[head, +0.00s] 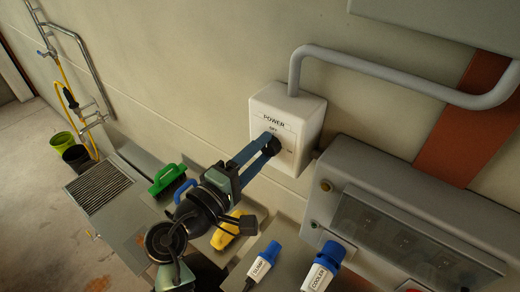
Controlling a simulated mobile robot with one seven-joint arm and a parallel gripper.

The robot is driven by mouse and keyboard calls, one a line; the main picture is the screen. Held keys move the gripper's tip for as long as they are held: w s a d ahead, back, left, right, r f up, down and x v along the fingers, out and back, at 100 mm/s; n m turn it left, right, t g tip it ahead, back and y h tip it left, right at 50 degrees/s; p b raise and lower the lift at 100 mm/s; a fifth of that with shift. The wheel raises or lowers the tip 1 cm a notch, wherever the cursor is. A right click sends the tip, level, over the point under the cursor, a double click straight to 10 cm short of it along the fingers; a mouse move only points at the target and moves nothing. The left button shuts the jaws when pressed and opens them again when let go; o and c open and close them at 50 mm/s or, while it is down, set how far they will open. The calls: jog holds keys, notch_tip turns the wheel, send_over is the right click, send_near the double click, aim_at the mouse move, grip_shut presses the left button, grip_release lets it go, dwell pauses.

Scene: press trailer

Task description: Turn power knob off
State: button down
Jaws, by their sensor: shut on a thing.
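The power box (300,108) is a white box on the wall, with "POWER" printed on its front and smaller position marks beneath. My gripper (270,145) reaches up to the box front from below left. Its dark fingertips are shut on the power knob at the middle of the panel. The fingers hide the knob, so I cannot tell which mark it points to. One small mark shows just above the fingertips and another to their right.
A grey pipe (385,67) runs from the box top to the right. A grey control cabinet (400,225) stands at lower right. Blue-capped connectors labelled "COOLER" (322,270) and "SLURRY" (262,266), a green brush (168,180) and a yellow object (226,232) lie below.

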jog(key=shift+c, duration=1.6)
grip_release()
jog(key=b+v, duration=0.5)
jog(key=v, duration=0.8)
